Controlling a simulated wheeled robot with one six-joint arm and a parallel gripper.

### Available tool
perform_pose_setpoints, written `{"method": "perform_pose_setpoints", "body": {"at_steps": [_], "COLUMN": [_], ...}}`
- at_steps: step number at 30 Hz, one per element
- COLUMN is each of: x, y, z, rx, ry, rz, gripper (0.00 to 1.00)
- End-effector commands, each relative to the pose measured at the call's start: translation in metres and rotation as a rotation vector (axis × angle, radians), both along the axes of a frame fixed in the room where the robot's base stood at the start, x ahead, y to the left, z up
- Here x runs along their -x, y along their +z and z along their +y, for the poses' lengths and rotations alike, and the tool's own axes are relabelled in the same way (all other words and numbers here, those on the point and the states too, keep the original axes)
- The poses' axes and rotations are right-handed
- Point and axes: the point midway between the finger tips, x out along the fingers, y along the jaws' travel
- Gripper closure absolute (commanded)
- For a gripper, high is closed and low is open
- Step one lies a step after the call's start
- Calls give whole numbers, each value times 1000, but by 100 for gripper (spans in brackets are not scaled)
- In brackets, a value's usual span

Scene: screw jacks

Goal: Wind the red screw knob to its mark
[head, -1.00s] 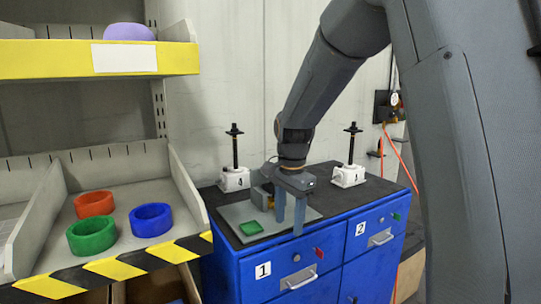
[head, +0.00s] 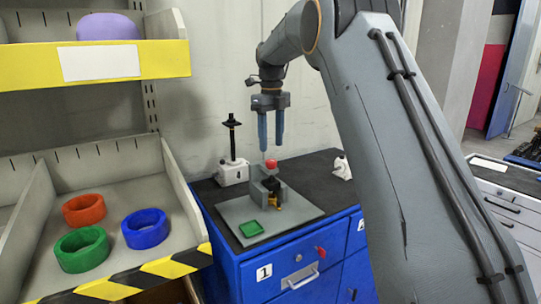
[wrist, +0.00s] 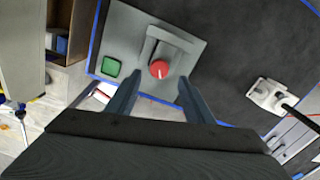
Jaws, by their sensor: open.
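The red screw knob (head: 271,163) sits on top of a small grey fixture (head: 268,188) on a grey plate (head: 290,219). In the wrist view the red knob (wrist: 159,69) shows a pale line on its top. A green square (head: 251,228) lies on the plate, left of the fixture. My gripper (head: 271,148) is open and points down, with its fingertips just above the knob. In the wrist view my fingers (wrist: 155,82) are spread to either side and hold nothing. I cannot make out the mark for the knob.
A white screw jack (head: 233,172) with a black post stands behind the plate to the left. Another white jack (head: 341,169) is partly hidden by my arm. A shelf with orange (head: 84,209), green (head: 82,249) and blue (head: 145,228) rings stands left.

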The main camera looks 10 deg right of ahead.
Motion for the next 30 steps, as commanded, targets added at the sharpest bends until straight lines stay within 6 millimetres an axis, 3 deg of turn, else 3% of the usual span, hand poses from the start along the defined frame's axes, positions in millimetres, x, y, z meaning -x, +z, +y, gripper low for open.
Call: {"method": "perform_pose_setpoints", "body": {"at_steps": [12,23,30], "x": [1,0,0], "y": [-56,-64,-63], "z": [2,3,3], "rx": [0,0,-1], "ry": [5,7,7], "rz": [1,-1,-1], "gripper": [52,52,90]}}
